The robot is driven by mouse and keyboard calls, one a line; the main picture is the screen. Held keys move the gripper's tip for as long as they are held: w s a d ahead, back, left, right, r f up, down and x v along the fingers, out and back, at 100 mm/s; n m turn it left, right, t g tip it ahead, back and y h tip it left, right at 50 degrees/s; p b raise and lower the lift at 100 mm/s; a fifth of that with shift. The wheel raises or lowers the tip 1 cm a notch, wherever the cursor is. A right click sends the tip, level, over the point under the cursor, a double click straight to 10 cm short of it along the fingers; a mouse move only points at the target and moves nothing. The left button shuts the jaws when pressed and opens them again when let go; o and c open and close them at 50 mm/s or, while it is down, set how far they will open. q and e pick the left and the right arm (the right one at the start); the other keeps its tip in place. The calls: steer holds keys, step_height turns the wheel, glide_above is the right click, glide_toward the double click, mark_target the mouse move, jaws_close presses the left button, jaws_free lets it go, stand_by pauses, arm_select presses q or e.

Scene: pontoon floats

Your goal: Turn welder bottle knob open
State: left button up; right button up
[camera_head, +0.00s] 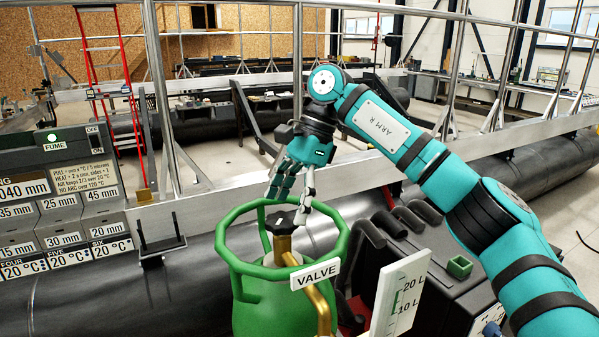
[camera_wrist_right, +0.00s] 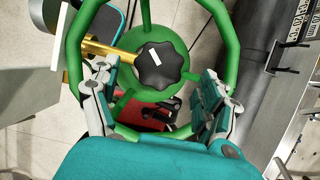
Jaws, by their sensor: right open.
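The green welder bottle (camera_head: 262,305) stands upright in the head view, with a green ring guard around its top and a "VALVE" label (camera_head: 316,273) on the ring. The black knob (camera_head: 281,222) sits on a brass valve inside the ring. In the right wrist view the lobed black knob (camera_wrist_right: 162,67) has a white mark on its top. My right gripper (camera_head: 290,200) is open and points down above the knob. In the wrist view its two fingers (camera_wrist_right: 153,95) are spread, one to each side below the knob, and appear not to touch it. My left gripper is not in view.
A grey label panel (camera_head: 60,200) is at the left. Metal railing and a large black pipe (camera_head: 190,285) run behind.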

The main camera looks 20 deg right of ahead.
steer(key=v, duration=0.9)
steer(key=shift+r, duration=0.2)
steer(key=shift+d+f, duration=0.1)
